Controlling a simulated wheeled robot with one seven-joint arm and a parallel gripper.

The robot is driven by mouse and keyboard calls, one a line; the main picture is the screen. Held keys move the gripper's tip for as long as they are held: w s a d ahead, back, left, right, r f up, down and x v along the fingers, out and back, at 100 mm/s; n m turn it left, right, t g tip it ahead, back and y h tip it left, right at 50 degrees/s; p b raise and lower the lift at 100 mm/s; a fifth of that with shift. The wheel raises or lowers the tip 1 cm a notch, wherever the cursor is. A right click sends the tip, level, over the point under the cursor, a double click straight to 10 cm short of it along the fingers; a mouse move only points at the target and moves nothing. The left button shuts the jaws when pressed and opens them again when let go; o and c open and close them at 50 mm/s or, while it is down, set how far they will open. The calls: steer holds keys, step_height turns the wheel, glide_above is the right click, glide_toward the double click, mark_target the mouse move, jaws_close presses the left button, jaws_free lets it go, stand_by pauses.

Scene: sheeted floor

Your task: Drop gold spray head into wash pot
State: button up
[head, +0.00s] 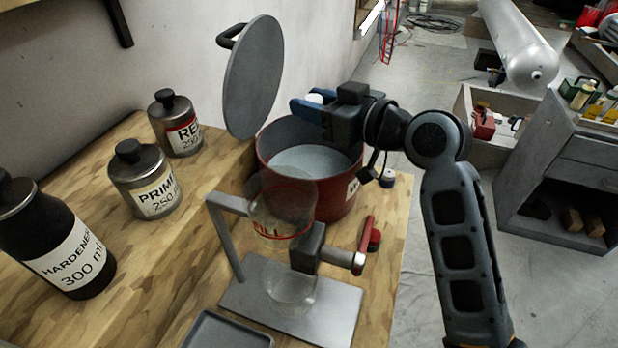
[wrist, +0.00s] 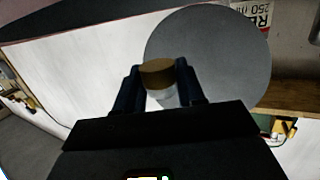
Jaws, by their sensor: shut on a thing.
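The wash pot (head: 330,204) is a dark red round pot with a pale grey inside, standing open on the wooden bench. Its grey round lid (head: 254,80) stands raised and tilted at the back left of the pot. My gripper (head: 312,106) has blue fingers and is above the pot's opening at its far side. It is shut on the gold spray head (wrist: 157,74), which shows a gold-brown top and a whitish lower part between the fingertips in the wrist view. In the head view only a small white part (head: 315,98) shows between the fingers.
A clear dispenser on a grey metal stand (head: 338,300) stands in front of the pot. A red-handled item (head: 370,234) lies to its right. Labelled bottles, including a primer (head: 146,180) and a hardener (head: 57,245), stand at left. A grey cabinet (head: 560,165) is at right.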

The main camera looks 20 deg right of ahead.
steer(key=o, duration=1.1)
steer(key=b+v, duration=0.1)
steer(key=v, duration=0.6)
steer(key=shift+s+d+r+b, duration=0.1)
steer(key=shift+s+d+b, duration=0.05)
steer(key=shift+s+b, duration=0.2)
